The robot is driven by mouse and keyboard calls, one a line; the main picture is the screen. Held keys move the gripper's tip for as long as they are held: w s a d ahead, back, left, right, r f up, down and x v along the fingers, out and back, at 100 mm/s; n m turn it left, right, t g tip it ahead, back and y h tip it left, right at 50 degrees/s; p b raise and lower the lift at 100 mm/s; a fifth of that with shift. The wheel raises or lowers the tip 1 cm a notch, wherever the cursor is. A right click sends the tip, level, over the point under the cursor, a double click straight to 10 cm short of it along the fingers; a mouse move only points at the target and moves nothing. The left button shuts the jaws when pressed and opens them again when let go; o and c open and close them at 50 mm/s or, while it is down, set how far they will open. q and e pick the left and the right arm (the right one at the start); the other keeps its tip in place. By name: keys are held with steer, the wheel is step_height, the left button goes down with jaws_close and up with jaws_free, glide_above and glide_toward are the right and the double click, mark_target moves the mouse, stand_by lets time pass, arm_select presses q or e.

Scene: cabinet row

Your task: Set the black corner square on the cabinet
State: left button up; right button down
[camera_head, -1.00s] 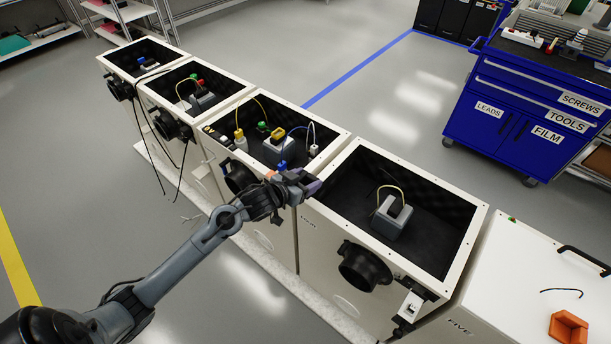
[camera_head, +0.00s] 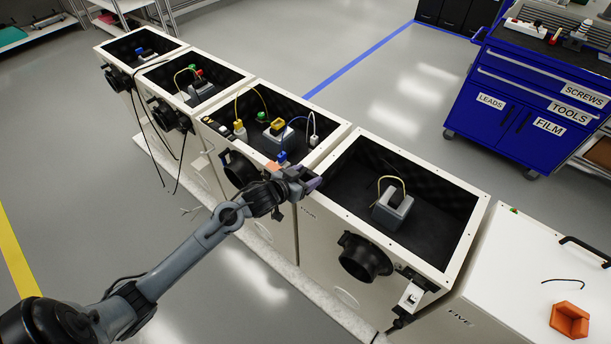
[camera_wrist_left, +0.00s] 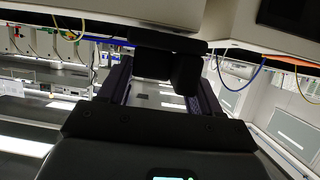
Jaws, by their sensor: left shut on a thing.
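My left gripper (camera_head: 309,182) is by the front top edge of the cabinets, near the gap between the large open one at right (camera_head: 385,285) and the open one to its left (camera_head: 277,205). It is shut on a black block-like piece, which I take to be the black corner square (camera_wrist_left: 182,72). In the left wrist view the piece sits between the fingers of the left gripper (camera_wrist_left: 165,85), below a pale cabinet edge. Its full outline blends with the dark gripper; I cannot tell whether it touches the cabinet. My right gripper is not in view.
The right cabinet holds a grey block with a yellow cable (camera_head: 391,209). Black round ports (camera_head: 362,260) stick out of the cabinet fronts. A closed white cabinet (camera_head: 520,275) with an orange tray (camera_head: 569,319) is at far right. A blue tool cart (camera_head: 535,105) stands behind.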

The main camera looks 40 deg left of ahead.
arm_select(q)
steer(key=shift+f, duration=0.25)
stand_by(0.6)
steer(key=o, duration=1.1)
